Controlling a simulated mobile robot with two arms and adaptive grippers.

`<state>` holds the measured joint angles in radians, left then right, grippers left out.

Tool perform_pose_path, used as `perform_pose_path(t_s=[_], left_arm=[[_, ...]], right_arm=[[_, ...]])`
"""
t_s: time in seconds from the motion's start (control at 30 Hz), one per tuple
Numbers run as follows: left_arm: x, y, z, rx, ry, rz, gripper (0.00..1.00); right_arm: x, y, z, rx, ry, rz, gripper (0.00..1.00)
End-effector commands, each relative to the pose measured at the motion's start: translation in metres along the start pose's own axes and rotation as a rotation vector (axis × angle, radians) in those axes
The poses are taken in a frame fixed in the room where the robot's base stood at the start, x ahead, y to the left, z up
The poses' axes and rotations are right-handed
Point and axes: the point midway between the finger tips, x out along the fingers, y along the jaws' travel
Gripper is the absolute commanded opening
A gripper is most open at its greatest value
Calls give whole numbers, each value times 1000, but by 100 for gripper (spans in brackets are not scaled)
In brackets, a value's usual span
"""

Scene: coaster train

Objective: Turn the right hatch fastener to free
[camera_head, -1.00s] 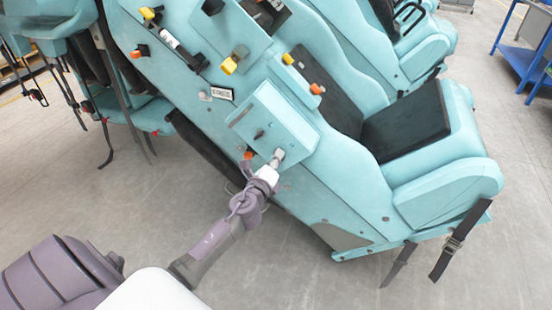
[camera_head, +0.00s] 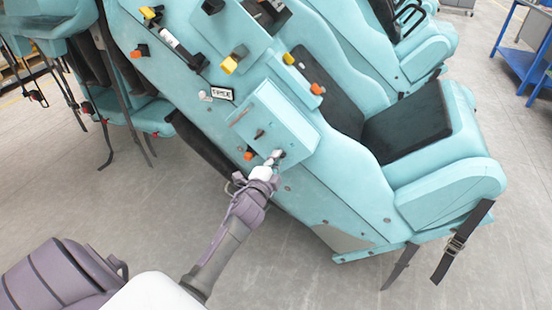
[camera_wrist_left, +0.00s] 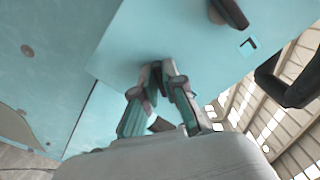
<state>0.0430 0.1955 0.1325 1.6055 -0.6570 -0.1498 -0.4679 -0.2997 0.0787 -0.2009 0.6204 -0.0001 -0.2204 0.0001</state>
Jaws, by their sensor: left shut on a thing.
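The teal hatch panel (camera_head: 268,112) sits on the side of the tilted coaster car. Its right fastener (camera_head: 281,153) is at the lower right of the panel, mostly hidden by my left gripper (camera_head: 277,156). The gripper's fingertips are closed together on the fastener, and the wrist view shows them (camera_wrist_left: 158,70) against the panel face. The other fastener (camera_head: 259,133), a dark handle, stands free to the left; it also shows at the top of the wrist view (camera_wrist_left: 229,12). The turn angle of the gripped fastener cannot be made out. My right gripper is not in view.
An orange knob (camera_head: 249,155) is close to the left of my gripper. The black seat (camera_head: 408,125) is to the right. Grey floor (camera_head: 300,275) is open below.

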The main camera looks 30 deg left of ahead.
Motion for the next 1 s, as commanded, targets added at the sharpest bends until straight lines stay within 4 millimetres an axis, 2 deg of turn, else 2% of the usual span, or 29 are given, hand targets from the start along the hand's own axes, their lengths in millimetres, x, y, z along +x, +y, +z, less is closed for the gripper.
perform_pose_path(t_s=[0.5, 1.0], left_arm=[[0, 0, -1, -426, 0, -2, 0], [0, 2, -1, -574, 1, -2, 0]], right_arm=[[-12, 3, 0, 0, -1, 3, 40], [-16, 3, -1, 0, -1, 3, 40]])
